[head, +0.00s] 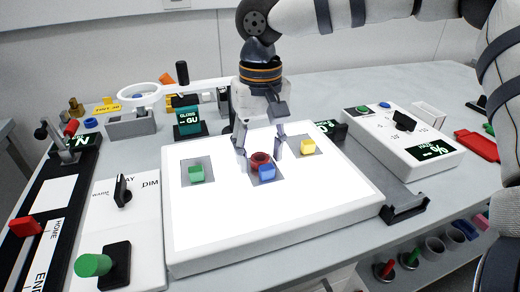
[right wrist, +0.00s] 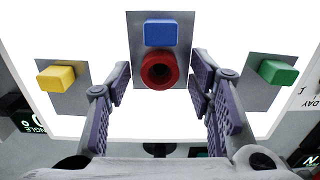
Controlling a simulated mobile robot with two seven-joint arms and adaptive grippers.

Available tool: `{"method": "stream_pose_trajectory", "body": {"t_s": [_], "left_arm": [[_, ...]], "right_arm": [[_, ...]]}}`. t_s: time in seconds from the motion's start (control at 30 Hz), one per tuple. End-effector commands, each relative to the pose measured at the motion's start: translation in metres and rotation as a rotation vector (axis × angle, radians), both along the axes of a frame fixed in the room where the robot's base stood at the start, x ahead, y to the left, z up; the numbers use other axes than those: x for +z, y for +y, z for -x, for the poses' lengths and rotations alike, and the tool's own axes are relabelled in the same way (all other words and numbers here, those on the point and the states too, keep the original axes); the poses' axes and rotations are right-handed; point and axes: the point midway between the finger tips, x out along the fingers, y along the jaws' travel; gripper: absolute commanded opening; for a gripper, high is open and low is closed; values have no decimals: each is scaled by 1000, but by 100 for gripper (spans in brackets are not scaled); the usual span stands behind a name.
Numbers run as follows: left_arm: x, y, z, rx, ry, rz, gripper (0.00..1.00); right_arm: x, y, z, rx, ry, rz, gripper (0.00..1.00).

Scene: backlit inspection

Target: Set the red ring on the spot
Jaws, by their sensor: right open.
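The red ring (head: 260,159) stands on the bright white light panel (head: 215,222), at the back part of the middle grey square, close behind the blue block (head: 267,172). In the right wrist view the red ring (right wrist: 160,71) shows its dark round opening, with the blue block (right wrist: 161,33) just beyond it. My right gripper (head: 260,149) is open, with one finger on each side of the ring. In the right wrist view, gaps show between the ring and both fingers. No separately marked spot can be told apart from the grey squares. My left gripper is not in view.
A green block (head: 196,173) and a yellow block (head: 308,146) sit on grey squares either side. A white control box (head: 400,140) stands right of the panel. A box with a green knob (head: 93,265) and a black rail with a red handle (head: 25,227) stand left.

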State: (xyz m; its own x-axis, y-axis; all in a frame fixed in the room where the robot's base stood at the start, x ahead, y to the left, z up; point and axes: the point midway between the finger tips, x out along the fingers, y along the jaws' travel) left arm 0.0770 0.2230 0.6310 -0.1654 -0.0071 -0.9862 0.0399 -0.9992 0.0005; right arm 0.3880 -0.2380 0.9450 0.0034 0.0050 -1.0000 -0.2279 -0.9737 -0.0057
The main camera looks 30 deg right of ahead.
Motion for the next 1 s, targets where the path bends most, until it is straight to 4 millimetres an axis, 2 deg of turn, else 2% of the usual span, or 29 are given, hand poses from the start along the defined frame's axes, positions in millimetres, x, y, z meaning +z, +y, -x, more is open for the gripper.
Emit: {"method": "stream_pose_trajectory", "body": {"t_s": [0.07,0.17,0.4,0.53,0.7,1.0], "left_arm": [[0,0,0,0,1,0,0],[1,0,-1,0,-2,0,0],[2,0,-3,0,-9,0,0],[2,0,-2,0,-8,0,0],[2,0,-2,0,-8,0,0],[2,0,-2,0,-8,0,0]], "right_arm": [[3,0,0,0,-1,0,48],[19,0,-1,-1,-6,-1,48],[85,0,-1,-2,-6,-2,48],[109,0,-1,-1,0,-1,48],[123,0,0,0,3,-2,48],[123,0,0,0,3,-1,48]]}}
